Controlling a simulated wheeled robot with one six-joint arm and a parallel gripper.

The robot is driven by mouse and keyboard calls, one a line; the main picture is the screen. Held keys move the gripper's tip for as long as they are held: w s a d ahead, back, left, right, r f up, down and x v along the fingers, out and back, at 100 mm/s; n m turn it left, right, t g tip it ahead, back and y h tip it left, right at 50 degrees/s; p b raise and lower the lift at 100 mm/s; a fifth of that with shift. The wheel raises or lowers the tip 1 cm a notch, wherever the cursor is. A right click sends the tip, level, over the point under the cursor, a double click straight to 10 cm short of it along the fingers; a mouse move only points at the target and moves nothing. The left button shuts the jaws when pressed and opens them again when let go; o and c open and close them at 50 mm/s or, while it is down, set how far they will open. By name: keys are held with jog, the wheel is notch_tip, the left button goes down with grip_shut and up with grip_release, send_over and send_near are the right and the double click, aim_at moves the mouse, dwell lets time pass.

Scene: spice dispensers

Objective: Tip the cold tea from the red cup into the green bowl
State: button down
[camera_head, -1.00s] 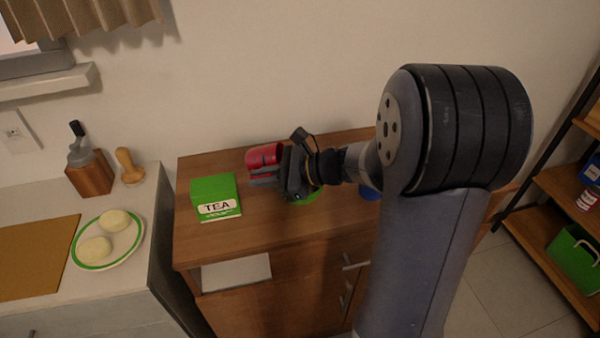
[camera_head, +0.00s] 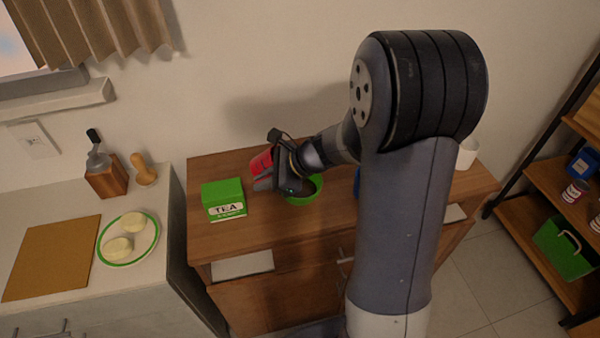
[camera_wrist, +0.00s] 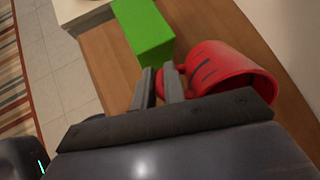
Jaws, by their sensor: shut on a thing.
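The red cup (camera_head: 262,161) is held above the wooden cabinet top, tilted, partly hidden by my gripper (camera_head: 266,182). In the wrist view, the fingers of my gripper (camera_wrist: 166,84) are shut on the handle side of the red cup (camera_wrist: 222,68). The cup's inside and any tea in it do not show clearly. The green bowl (camera_head: 317,191) stands on the cabinet just right of my gripper, partly covered by it. The inside of the bowl looks dark; I cannot tell what it holds.
A green tea box (camera_head: 223,198) stands left of my gripper. A blue thing (camera_head: 357,181) shows partly behind my arm, and a white container (camera_head: 467,153) stands at the cabinet's right. A plate (camera_head: 128,238) with pale round items is on the left counter. The wall is close behind.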

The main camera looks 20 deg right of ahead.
jog(key=shift+r+p, duration=0.45)
jog(key=shift+p, duration=0.35)
jog(key=h+p, duration=0.1)
jog(key=p, duration=0.1)
jog(key=g+h+p, duration=0.1)
jog(key=p, duration=0.1)
jog(key=shift+w+a+f, duration=0.1)
jog(key=shift+a+f, duration=0.15)
jog(key=shift+f, duration=0.1)
jog(key=p, duration=0.1)
jog(key=r+h+p, duration=0.1)
jog(key=p, duration=0.1)
jog(key=a+r+p, duration=0.1)
jog(key=p, duration=0.1)
jog(key=shift+w+g, duration=0.25)
jog(key=shift+g, duration=0.05)
jog(key=shift+w+a+r+h+p, duration=0.1)
jog(key=shift+a+h+p, duration=0.1)
jog(key=shift+h+p, duration=0.2)
jog(key=g+h, duration=0.3)
jog(key=h, duration=0.2)
send_near(254, 172)
jog(key=shift+s+a, duration=1.3)
jog(key=shift+a, duration=0.4)
jog(key=shift+r+m+b, duration=0.25)
jog(key=shift+m+b, duration=0.05)
